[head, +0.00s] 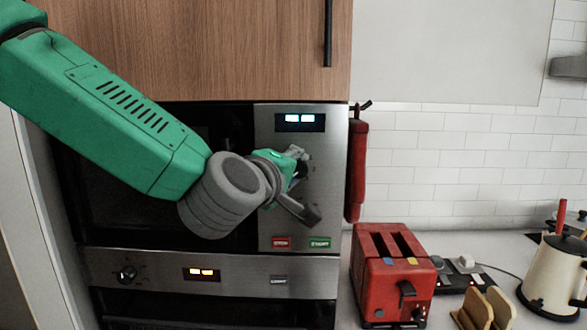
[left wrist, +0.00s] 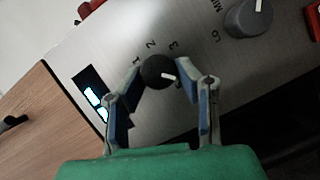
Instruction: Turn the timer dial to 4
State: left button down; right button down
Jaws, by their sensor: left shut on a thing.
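The timer dial (left wrist: 158,72) is a round black knob on the steel microwave panel (left wrist: 205,55). Its white pointer aims to the lower right in the left wrist view, past the printed 3. The numbers 1, 2 and 3 show around it; no 4 can be made out. My left gripper (left wrist: 158,80) has one finger on each side of the dial and is shut on it. In the head view my left gripper (head: 306,183) is at the microwave panel (head: 327,225) below the lit display (head: 299,122), and it hides the dial. My right gripper is not in view.
A second, grey knob (left wrist: 248,18) marked LO and MIN is near the dial. Red stop (head: 281,242) and green start (head: 319,242) buttons sit low on the panel.

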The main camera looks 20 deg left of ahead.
pick_arm(q)
jog(key=shift+s+d+f, duration=0.15)
jog(key=shift+f, duration=0.35)
jog(key=c, duration=1.2)
grip_release()
jog(key=shift+d+r, duration=0.1)
jog(key=shift+r, duration=0.1)
jog(key=s, duration=0.4)
jog(key=s+r, duration=0.1)
jog(key=s, duration=0.2)
jog(key=shift+s+a, duration=0.1)
jog(key=shift+a, duration=0.3)
jog(key=shift+f, duration=0.1)
